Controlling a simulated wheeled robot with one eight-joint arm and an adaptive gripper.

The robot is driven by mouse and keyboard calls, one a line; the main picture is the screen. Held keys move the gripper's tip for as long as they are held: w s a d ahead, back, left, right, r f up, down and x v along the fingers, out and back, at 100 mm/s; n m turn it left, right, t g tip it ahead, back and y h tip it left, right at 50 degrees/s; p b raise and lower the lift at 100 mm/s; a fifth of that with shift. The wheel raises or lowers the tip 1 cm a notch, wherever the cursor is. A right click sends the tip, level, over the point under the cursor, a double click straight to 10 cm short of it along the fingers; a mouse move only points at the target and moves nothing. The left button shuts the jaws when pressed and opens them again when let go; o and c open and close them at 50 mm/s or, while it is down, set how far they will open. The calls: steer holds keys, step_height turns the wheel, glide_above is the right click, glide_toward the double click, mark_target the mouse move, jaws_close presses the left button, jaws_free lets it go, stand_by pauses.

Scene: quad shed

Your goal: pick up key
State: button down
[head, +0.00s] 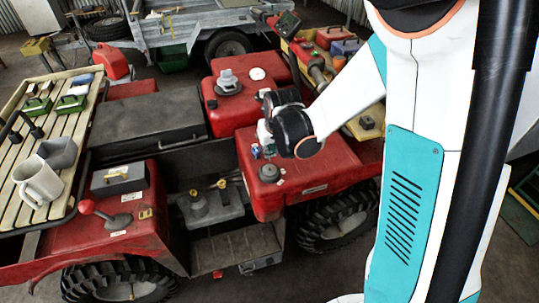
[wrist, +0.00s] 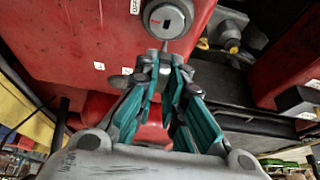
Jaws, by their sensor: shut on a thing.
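My gripper (wrist: 164,62) is shut in the wrist view, its teal-padded fingers closing together at the tips. A thin metal sliver, seemingly the key (wrist: 165,46), shows between the fingertips. Most of it is hidden by them. Just beyond it is a round grey lock (wrist: 168,18) with a dark slot, set in a red panel. I cannot tell whether the key touches the lock. In the head view my gripper (head: 264,136) is over the red bodywork of the quad (head: 295,190), partly hidden by my wrist. The key cannot be made out there.
A slatted rack (head: 72,140) on the left carries a pale mug (head: 38,182) and small boxes. A red fuel can (head: 112,62) stands behind. A grey trailer (head: 185,27) is at the back. Wooden crates with tools stand behind my arm.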

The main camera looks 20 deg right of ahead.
step_height(320, 180, up, 13)
steer(key=p, duration=0.3)
steer(key=shift+r, duration=0.2)
